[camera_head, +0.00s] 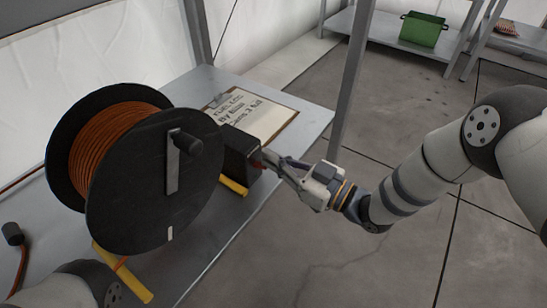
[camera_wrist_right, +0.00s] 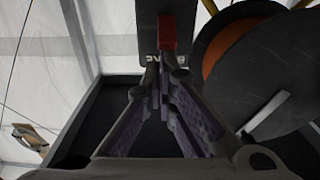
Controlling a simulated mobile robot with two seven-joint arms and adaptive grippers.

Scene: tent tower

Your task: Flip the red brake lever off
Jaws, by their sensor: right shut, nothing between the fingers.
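The red brake lever (camera_wrist_right: 167,33) shows in the wrist view as a small upright red block on a dark box, with partly covered white lettering below it. The dark box (camera_head: 238,152) stands beside the cable reel in the head view, where the lever is mostly hidden by my gripper. My right gripper (camera_head: 268,158) is at the box's right side. Its fingers are shut and empty, and in the wrist view the fingertips (camera_wrist_right: 160,66) are just below the lever; I cannot tell whether they touch it. My left gripper is out of view.
The black reel (camera_head: 150,195) with orange cable fills the left of the metal table (camera_head: 310,118). Yellow supports (camera_head: 125,272) lie under it. A paper sign (camera_head: 248,113) lies behind the box. A table leg or post (camera_head: 350,75) rises near my right arm.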

